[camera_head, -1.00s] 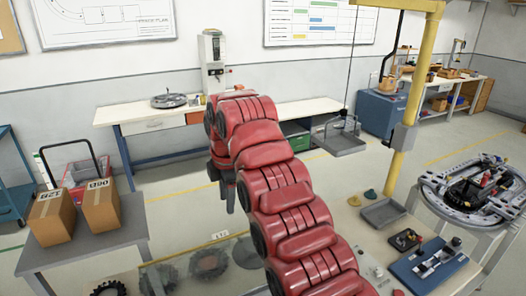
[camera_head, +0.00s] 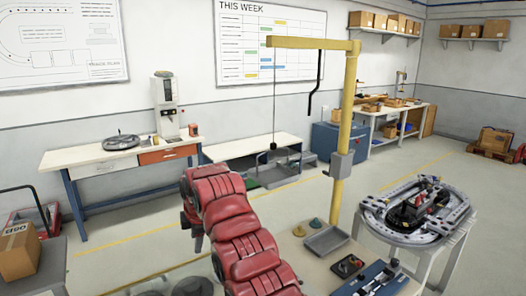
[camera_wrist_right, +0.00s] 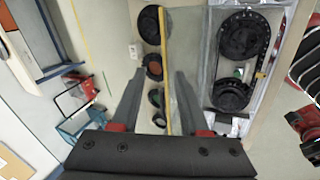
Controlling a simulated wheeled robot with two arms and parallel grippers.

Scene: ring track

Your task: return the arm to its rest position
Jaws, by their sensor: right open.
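My right arm (camera_head: 235,235), with red ribbed covers, reaches up from the bottom middle of the head view. My right gripper (camera_head: 196,240) is at its far end, small and mostly hidden behind the arm. In the right wrist view my right gripper (camera_wrist_right: 160,95) has its two grey fingers spread apart with nothing held between them. It hangs above dark round parts and a yellow strip below. My left gripper is not in view.
A ring track (camera_head: 418,208) stands on a table at right. A grey tray (camera_head: 326,241) lies on the near bench. A cardboard box (camera_head: 18,252) sits at left. Open floor lies behind the arm.

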